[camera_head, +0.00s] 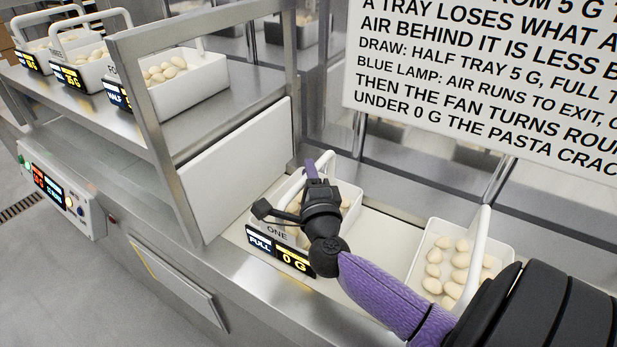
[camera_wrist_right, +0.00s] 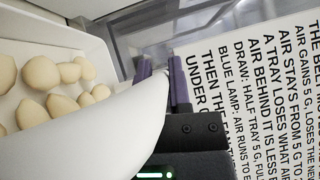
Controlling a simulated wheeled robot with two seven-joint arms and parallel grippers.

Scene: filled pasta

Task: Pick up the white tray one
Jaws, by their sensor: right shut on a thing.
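The white tray one (camera_head: 264,221) sits on the pale strip of the steel counter. Its front reads "ONE" above a display with "FULL" and "0 G". Pale filled pasta pieces lie inside, partly hidden by my gripper. My right gripper (camera_head: 311,168) reaches over the tray from the right and is shut on its white arched handle. In the right wrist view, the fingers (camera_wrist_right: 164,85) are at the handle (camera_wrist_right: 90,135), which runs large across the lower left. Pasta pieces (camera_wrist_right: 45,75) lie behind it. The tray appears to rest on the counter. My left gripper is not in view.
A second white tray (camera_head: 422,248) of pasta stands to the right, partly behind my right arm. A white upright panel (camera_head: 235,175) is close on the left. Several trays stand on the upper left shelf (camera_head: 133,133). A text sign (camera_head: 480,60) hangs behind.

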